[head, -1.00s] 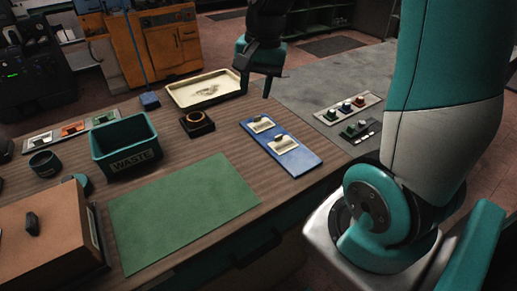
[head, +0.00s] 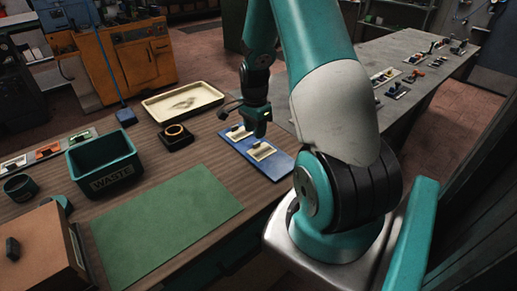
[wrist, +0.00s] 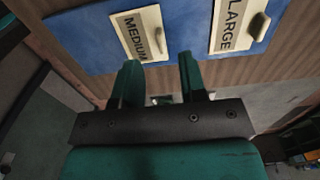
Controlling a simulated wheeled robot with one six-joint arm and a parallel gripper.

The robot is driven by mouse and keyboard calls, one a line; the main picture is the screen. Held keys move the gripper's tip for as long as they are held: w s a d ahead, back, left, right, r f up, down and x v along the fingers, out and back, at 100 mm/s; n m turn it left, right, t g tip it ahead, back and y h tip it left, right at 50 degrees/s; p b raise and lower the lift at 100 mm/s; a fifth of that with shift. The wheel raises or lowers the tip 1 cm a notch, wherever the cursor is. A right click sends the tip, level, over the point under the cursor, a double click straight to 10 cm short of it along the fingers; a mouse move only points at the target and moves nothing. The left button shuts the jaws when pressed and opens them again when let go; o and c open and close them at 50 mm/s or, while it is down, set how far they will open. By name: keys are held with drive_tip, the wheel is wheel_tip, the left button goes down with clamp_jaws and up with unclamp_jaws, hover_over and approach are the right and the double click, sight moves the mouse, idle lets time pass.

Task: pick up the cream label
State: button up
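Two cream label plates, each with a small raised grip, lie on a blue board (head: 281,166). In the wrist view, one label reads MEDIUM (wrist: 128,36) and the other reads LARGE (wrist: 232,30). In the head view they are the left label (head: 236,133) and the right label (head: 262,151); the text is too small to read there. My gripper (head: 258,133) is low over the board by the labels. In the wrist view its two fingers (wrist: 159,78) are apart with nothing between them, and the MEDIUM plate lies just beyond them.
A green mat (head: 165,220) lies at the front of the wooden bench. A teal WASTE bin (head: 105,168), a dark round holder (head: 175,137) and a cream tray (head: 183,101) stand to the left and behind. A brown box (head: 40,250) is at the front left.

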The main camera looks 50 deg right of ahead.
sight(262, 149)
drive_tip(key=shift+d+f+p, duration=0.1)
drive_tip(key=shift+f+p, duration=0.95)
drive_tip(key=shift+f, duration=1.8)
clamp_jaws()
